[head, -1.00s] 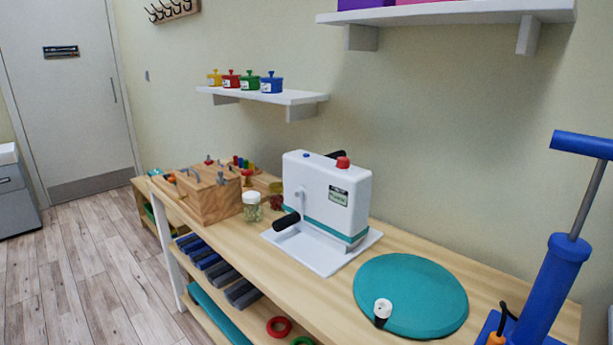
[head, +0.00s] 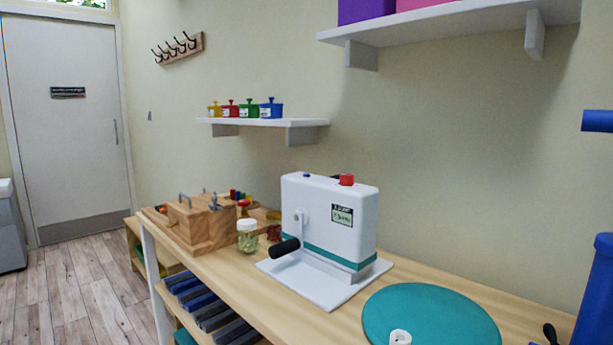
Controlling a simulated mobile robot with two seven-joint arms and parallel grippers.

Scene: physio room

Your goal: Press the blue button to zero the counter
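A white machine (head: 318,218) with a teal stripe stands on a white base plate on the wooden bench. A small blue button (head: 306,174) sits on its top at the left, and a larger red knob or button (head: 347,180) sits on its top at the right. A small labelled display (head: 342,215) is on its front face at the upper right. A crank with a black handle (head: 284,249) sticks out from its front. Neither of my grippers is in the head view.
The bench (head: 236,275) holds a wooden box (head: 197,222) and a lidded jar (head: 247,236) left of the machine. A teal disc (head: 430,318) with a white-topped item (head: 400,337) lies to the right. A blue pump (head: 597,290) stands at the right edge. Shelves hang above.

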